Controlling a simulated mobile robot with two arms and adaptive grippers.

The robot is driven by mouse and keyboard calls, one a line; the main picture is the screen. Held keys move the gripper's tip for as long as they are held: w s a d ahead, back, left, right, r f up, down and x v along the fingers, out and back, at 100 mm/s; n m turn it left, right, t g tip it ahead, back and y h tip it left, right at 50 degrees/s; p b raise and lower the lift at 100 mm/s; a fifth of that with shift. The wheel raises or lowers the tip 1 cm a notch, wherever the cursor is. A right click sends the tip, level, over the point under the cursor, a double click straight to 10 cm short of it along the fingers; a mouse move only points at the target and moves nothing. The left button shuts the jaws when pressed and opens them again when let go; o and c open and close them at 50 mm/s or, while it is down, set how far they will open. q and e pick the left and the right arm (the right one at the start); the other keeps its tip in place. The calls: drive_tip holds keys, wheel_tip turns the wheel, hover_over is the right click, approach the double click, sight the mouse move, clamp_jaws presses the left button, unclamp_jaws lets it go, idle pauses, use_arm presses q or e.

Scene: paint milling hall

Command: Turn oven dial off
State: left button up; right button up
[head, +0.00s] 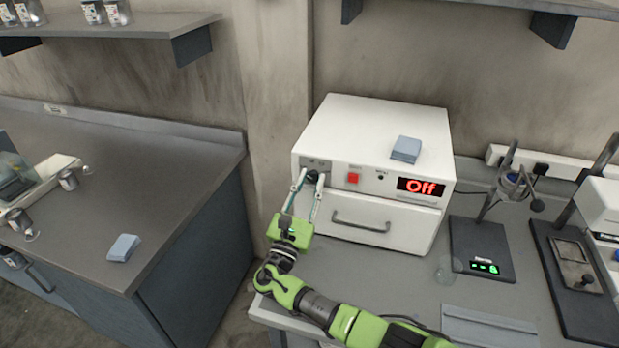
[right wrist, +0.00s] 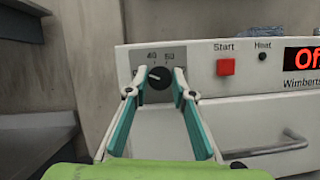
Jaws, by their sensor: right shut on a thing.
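The white oven (head: 370,150) stands on the right bench. Its round black dial (head: 311,177) is at the left of the front panel. In the right wrist view the dial (right wrist: 160,78) has a white pointer aimed left and slightly up, below the marks 40 and 50. My right gripper (head: 309,181) is shut on the dial, with one fingertip on each side of it; it also shows in the right wrist view (right wrist: 160,76). The red display (head: 420,187) reads "Off". My left gripper is not in view.
A red start button (head: 353,178) and a drawer with a handle (head: 361,222) are on the oven front. A blue-grey cloth (head: 406,149) lies on top. The left bench (head: 150,165) is mostly clear.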

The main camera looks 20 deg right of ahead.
drive_tip(key=shift+d+r+n+t+p, duration=0.15)
drive_tip(key=shift+r+n+t+p, duration=0.25)
drive_tip(key=shift+n, duration=0.5)
drive_tip(key=shift+o, duration=0.2)
drive_tip(key=shift+n+y, duration=0.4)
drive_tip(key=shift+c, duration=0.2)
drive_tip(key=o, duration=0.9)
drive_tip(key=shift+o, duration=1)
drive_tip(key=shift+f, duration=0.1)
drive_tip(key=shift+w+f, duration=0.1)
drive_tip(key=shift+f, duration=0.05)
